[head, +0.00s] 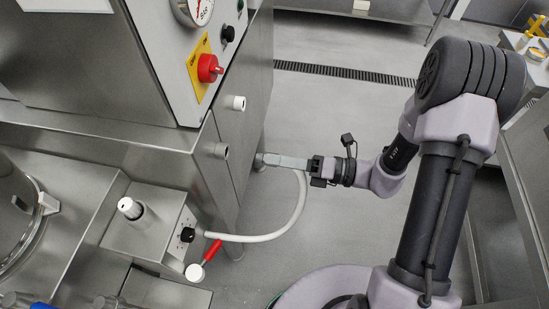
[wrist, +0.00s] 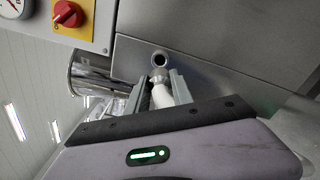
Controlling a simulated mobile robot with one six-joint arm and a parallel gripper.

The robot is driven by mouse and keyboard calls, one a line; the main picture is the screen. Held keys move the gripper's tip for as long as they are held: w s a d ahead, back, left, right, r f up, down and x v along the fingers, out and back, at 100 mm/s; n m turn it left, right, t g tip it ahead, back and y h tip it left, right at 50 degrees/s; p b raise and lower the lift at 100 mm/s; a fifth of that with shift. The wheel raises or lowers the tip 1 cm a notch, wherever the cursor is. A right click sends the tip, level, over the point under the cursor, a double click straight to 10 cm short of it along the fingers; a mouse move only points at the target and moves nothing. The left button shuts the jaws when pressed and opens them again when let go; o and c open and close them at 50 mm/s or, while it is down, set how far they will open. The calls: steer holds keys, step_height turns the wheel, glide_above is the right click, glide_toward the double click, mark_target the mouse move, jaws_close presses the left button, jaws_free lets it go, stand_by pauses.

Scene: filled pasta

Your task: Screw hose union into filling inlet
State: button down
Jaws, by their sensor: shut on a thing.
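The hose union (head: 259,161) is a small metal fitting at the end of a white hose (head: 297,205). My gripper (head: 280,161) is shut on it, and its long grey fingers point left toward the machine. In the wrist view the union (wrist: 159,75) and the white hose (wrist: 164,95) show between the two fingers (wrist: 160,92). The filling inlet, a round open metal port (wrist: 160,59), lies just beyond the union there. In the head view a grey stub that looks like this inlet (head: 221,150) sits on the machine's side, with a visible gap to the union.
The steel machine (head: 150,150) fills the left side, with a red knob (head: 208,68) and a white cap (head: 238,102) above the stub. The hose curves down to a pump unit (head: 150,222) with a red-handled lever (head: 204,258). Grey floor (head: 330,130) is clear behind my gripper.

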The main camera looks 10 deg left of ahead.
steer(key=shift+w, duration=0.2)
steer(key=shift+s+a, duration=0.1)
steer(key=shift+a, duration=0.2)
steer(key=shift+w+a+p, duration=0.15)
steer(key=shift+a+p, duration=0.05)
steer(key=shift+a, duration=1.1)
steer(key=shift+w+a+p, duration=0.1)
steer(key=shift+a+p, duration=0.05)
steer(key=shift+a, duration=1.15)
steer(key=shift+w+a+p, duration=0.1)
steer(key=shift+a+p, duration=0.45)
steer(key=shift+a, duration=0.6)
steer(key=c, duration=0.8)
jaws_free()
stand_by(0.5)
steer(key=shift+s+d, duration=0.15)
steer(key=shift+d, duration=1.6)
steer(key=shift+s+d, duration=0.15)
steer(key=shift+d, duration=1.6)
